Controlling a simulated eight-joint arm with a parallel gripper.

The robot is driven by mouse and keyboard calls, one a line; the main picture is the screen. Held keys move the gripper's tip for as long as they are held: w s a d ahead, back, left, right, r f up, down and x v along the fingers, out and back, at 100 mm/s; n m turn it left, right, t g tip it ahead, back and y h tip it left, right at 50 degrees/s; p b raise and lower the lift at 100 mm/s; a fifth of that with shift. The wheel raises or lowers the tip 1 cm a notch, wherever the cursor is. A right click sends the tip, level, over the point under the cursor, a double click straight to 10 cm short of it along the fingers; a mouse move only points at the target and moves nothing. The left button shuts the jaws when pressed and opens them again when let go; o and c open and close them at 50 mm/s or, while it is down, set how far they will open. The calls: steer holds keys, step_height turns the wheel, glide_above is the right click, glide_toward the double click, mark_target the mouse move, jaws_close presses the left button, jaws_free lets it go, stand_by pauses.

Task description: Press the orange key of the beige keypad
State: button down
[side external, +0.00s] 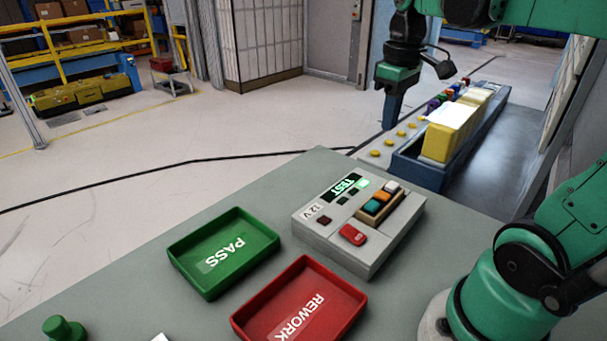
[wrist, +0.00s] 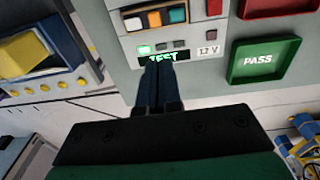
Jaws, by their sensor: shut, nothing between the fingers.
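The beige keypad (side external: 364,220) sits on top of the grey test box, with a white key, a teal key and an orange key (side external: 372,206) in a row. My gripper (side external: 390,124) is shut and empty, pointing down, raised beyond the box in the side view. In the wrist view its fingertips (wrist: 160,64) overlap the lit TEST display, apart from the keypad.
The grey test box (side external: 340,240) carries a red button (side external: 352,235) and the TEST display (side external: 343,187). Beside it are the green PASS tray (side external: 222,285) and red REWORK tray (side external: 250,326). A blue bin (side external: 408,174) with yellow blocks stands behind.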

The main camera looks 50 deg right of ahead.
mark_target(382, 194)
steer(key=shift+s+d+r+g, duration=0.3)
steer(key=shift+d+r, duration=0.1)
steer(key=shift+d, duration=0.15)
steer(key=shift+f, duration=0.1)
step_height(382, 194, down, 14)
steer(key=shift+r, duration=0.1)
stand_by(0.4)
steer(key=shift+f, duration=1)
step_height(382, 194, up, 14)
steer(key=shift+r, duration=0.25)
